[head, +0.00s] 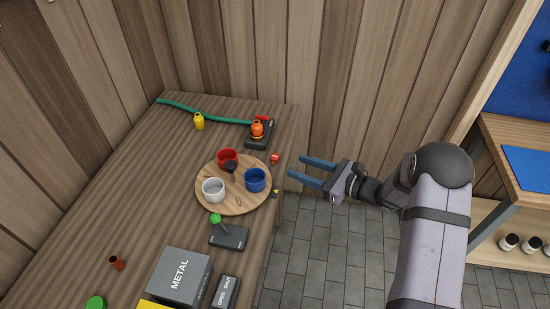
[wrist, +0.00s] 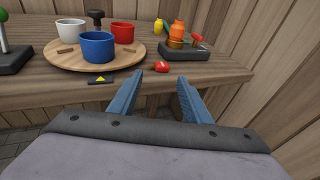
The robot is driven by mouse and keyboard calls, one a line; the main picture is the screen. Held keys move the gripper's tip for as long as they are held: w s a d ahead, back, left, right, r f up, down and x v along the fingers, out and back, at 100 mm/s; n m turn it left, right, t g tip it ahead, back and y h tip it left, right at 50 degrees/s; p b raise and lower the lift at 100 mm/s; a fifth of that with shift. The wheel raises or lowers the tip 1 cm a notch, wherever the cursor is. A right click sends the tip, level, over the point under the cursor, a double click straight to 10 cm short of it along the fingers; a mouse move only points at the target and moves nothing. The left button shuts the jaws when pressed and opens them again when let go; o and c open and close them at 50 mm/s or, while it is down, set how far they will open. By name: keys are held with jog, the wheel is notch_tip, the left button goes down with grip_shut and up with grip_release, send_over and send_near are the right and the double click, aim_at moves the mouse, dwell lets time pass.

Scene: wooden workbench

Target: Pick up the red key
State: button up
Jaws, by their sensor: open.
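A small red object (head: 275,158), which looks like the red key, lies on the wooden workbench near its right edge. In the wrist view the red key (wrist: 161,67) shows just beyond the gap between my fingertips, close to the bench's front edge. My gripper (head: 297,166) is open and empty, with two blue fingers pointing at the bench. In the wrist view my gripper (wrist: 160,77) has one finger on each side of the key's line, with the tips short of it. Nothing hides the key's top; its full shape is too small to tell.
A round wooden board (head: 233,205) holds red, white and blue cups beside the key. A black base (head: 253,140) with an orange bottle (head: 257,130) stands behind it. A yellow-and-black piece (wrist: 100,79) lies at the bench edge. A grey METAL box (head: 180,277) is farther off.

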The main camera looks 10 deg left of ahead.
aim_at(275, 158)
jog(key=shift+r+p+x, duration=0.15)
jog(key=shift+p+x, duration=0.3)
jog(key=shift+x, duration=1.2)
jog(key=shift+r+p+x, duration=0.1)
jog(key=shift+p+x, duration=0.35)
jog(key=shift+x, duration=1.15)
jog(key=shift+w+a+f, duration=0.1)
jog(key=shift+a, duration=0.35)
jog(key=c, duration=0.7)
